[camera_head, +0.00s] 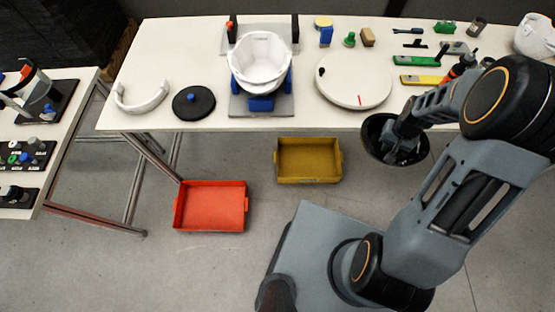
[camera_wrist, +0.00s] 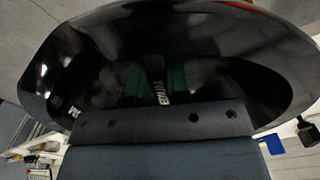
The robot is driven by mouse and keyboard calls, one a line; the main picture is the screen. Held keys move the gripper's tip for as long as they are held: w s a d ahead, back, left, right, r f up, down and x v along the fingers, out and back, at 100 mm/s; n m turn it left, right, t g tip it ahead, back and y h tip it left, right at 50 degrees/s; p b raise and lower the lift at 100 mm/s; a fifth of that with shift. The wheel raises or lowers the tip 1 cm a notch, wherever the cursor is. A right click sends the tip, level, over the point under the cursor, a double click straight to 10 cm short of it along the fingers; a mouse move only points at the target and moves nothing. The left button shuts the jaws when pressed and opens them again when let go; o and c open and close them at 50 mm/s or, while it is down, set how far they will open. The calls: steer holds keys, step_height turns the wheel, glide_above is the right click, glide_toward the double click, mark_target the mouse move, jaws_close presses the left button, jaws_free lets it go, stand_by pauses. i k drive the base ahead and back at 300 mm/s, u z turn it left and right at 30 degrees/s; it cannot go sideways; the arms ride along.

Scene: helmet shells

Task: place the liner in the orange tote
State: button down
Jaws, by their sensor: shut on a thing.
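The liner appears to be the black bowl-shaped shell (camera_head: 374,132) hanging off the front edge of the table, right of centre in the head view. My gripper (camera_head: 394,148) reaches into its hollow and is shut on it. In the wrist view the glossy black liner (camera_wrist: 85,60) fills most of the picture; the fingertips (camera_wrist: 158,85) are dark and hard to make out against it. The orange tote (camera_head: 210,206) sits on the floor at lower left, empty, well to the left of the liner.
A yellow tote (camera_head: 310,160), also empty, stands on the floor between the liner and the orange tote. The white table (camera_head: 330,121) holds a white shell (camera_head: 262,60) on a blue-armed fixture, a round white disc (camera_head: 353,82) and several tools. Another bench (camera_head: 62,88) stands at left.

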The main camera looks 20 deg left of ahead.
mark_target(210, 207)
steer(key=z, duration=1.35)
steer(key=k, duration=2.6)
steer(key=u, duration=2.35)
steer(key=i, duration=1)
